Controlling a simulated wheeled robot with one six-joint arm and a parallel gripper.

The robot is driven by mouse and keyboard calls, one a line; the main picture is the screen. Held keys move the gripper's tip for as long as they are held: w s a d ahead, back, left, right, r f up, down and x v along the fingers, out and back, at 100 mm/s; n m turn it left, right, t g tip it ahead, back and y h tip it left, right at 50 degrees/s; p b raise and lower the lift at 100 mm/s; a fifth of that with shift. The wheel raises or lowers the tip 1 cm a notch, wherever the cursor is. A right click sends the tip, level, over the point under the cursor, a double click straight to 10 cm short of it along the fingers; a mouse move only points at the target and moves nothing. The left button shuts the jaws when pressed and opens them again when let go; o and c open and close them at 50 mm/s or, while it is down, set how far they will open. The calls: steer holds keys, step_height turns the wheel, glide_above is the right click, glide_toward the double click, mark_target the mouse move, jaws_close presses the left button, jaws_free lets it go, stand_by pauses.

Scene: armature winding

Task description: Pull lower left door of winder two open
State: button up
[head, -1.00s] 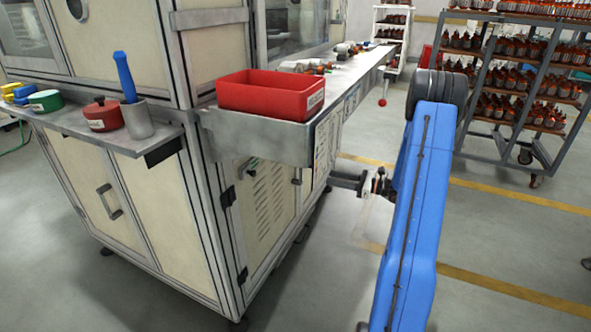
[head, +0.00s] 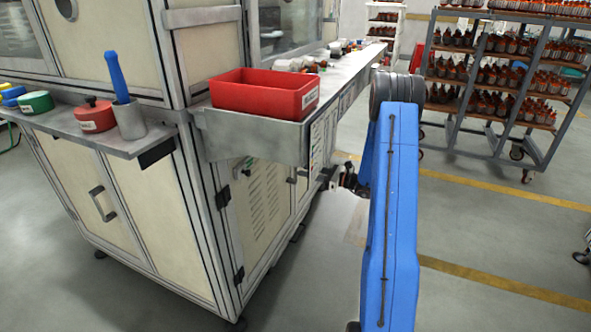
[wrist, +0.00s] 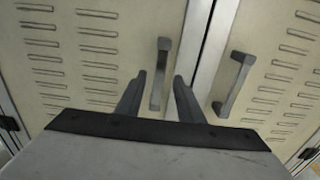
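The lower left door (wrist: 95,50) is a cream, louvred panel. It looks shut, its edge meeting the right door (wrist: 285,75) at a grey frame seam. Its grey bar handle (wrist: 160,75) stands upright near that seam in the wrist view. My gripper (wrist: 158,78) is open, with one finger on each side of this handle in the picture. I cannot tell whether the fingers touch it. In the head view the louvred door (head: 262,205) of the machine has black hinges on its left edge. My gripper is hardly discernible there, beside the cabinet's far side.
A metal shelf (head: 250,140) with a red bin (head: 265,93) juts out above the doors. The right door's handle (wrist: 233,83) is close to my right finger. A rack of bottles (head: 500,75) stands at the back right. The floor between is clear.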

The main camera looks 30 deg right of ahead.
mark_target(295, 181)
steer(key=shift+x, duration=2.9)
jaws_close()
